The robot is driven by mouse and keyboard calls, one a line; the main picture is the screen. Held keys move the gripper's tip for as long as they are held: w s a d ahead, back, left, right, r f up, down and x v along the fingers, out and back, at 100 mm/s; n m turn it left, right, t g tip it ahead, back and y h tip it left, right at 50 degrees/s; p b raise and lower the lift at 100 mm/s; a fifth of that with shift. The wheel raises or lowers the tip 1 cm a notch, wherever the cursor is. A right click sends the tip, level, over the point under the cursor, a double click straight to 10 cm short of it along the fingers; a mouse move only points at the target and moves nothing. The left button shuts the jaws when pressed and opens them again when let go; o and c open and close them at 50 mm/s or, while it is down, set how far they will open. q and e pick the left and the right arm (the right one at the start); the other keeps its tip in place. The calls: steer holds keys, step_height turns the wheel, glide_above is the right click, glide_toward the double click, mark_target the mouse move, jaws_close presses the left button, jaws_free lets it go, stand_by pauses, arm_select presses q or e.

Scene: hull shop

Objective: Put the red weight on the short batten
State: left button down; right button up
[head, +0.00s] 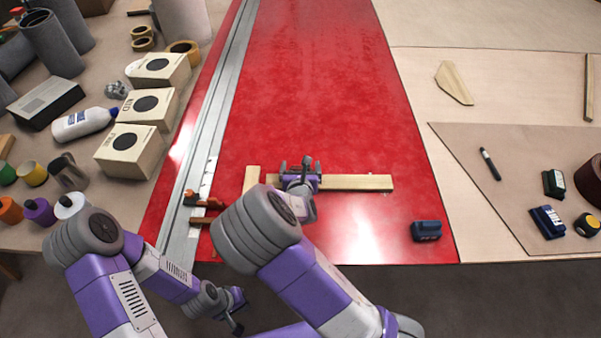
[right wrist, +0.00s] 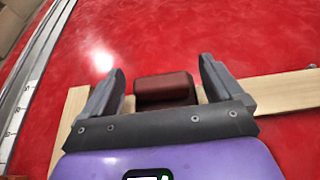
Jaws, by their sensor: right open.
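The red weight (right wrist: 165,88), a dark red block, is between the fingers of my right gripper (right wrist: 163,88) in the right wrist view. These fingers are open, one on each side of it. In the head view my right gripper (head: 300,170) is over the battens and hides the weight. One batten (head: 357,182) runs crosswise, and it shows in the right wrist view (right wrist: 280,92). Another batten (head: 250,180) runs lengthwise at its left end, partly hidden by my arm. I cannot tell which is shorter. My left gripper (head: 236,310) is open and empty near the bottom.
A dark blue block (head: 426,231) lies on the red sheet (head: 320,80) at right. Boxes (head: 130,148) and a bottle (head: 85,123) crowd the left bench. The far sheet is clear.

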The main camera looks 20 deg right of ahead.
steer(key=p+v, duration=0.4)
steer(key=v, duration=0.8)
